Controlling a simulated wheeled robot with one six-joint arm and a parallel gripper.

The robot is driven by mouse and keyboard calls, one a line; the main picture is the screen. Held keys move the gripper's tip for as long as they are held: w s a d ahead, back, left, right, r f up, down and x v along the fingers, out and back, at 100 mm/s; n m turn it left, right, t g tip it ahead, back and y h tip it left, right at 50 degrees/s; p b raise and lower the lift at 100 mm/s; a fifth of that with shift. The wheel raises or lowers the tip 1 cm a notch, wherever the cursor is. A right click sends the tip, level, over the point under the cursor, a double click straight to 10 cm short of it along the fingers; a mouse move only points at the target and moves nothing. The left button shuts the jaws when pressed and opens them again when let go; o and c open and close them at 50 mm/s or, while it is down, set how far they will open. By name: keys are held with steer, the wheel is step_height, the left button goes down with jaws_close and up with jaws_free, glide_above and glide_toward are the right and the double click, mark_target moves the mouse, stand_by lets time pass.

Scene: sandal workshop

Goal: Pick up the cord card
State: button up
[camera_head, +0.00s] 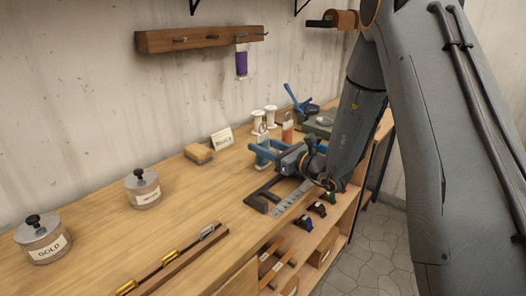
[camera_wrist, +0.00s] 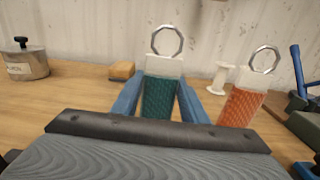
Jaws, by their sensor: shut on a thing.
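A teal cord card (camera_wrist: 159,97) with a white top and a metal ring stands upright between the blue fingers of my gripper (camera_wrist: 158,92) in the wrist view. The fingers are shut on its sides. The teal card (camera_head: 263,155) also shows small in the head view, by the fingers. Its lower end is hidden, so I cannot tell whether it touches the bench. An orange cord card (camera_wrist: 241,104) with a ring stands just to the right, apart from the fingers. A purple cord card (camera_head: 241,64) hangs from the wooden peg rail (camera_head: 200,39) on the wall.
The wooden bench (camera_head: 190,185) has free room at middle left. White spools (camera_head: 270,115), a tan block (camera_head: 199,153) and a small label card (camera_head: 222,138) stand near the wall. Lidded jars (camera_head: 143,189) stand at left. A black frame (camera_head: 262,201) lies before my gripper.

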steer(key=shift+r, duration=0.15)
step_height(320, 180, up, 10)
steer(key=shift+f+b, duration=0.15)
steer(key=shift+b, duration=0.6)
stand_by(0.6)
